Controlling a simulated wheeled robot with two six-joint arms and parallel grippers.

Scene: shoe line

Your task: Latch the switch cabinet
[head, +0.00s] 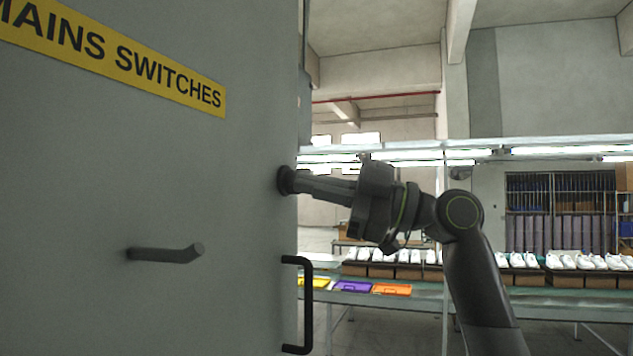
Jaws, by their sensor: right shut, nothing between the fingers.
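The grey switch cabinet (120,190) fills the left of the head view, with a yellow label (130,55) reading "MAINS SWITCHES". A dark lever handle (165,253) sticks out from its front, lying roughly level. A black bar handle (307,305) stands upright near the front's right edge. My right gripper (290,181) comes in from the right, shut and empty. Its fingertips are at a round dark knob-like part (284,180) by the cabinet's right edge; I cannot tell whether they touch it. My left gripper is not in view.
Behind my right arm, a long bench (400,297) carries several white shoes (560,260) on brown boxes. Yellow, purple (352,286) and orange trays lie along its front. A dark rack (560,205) stands farther back.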

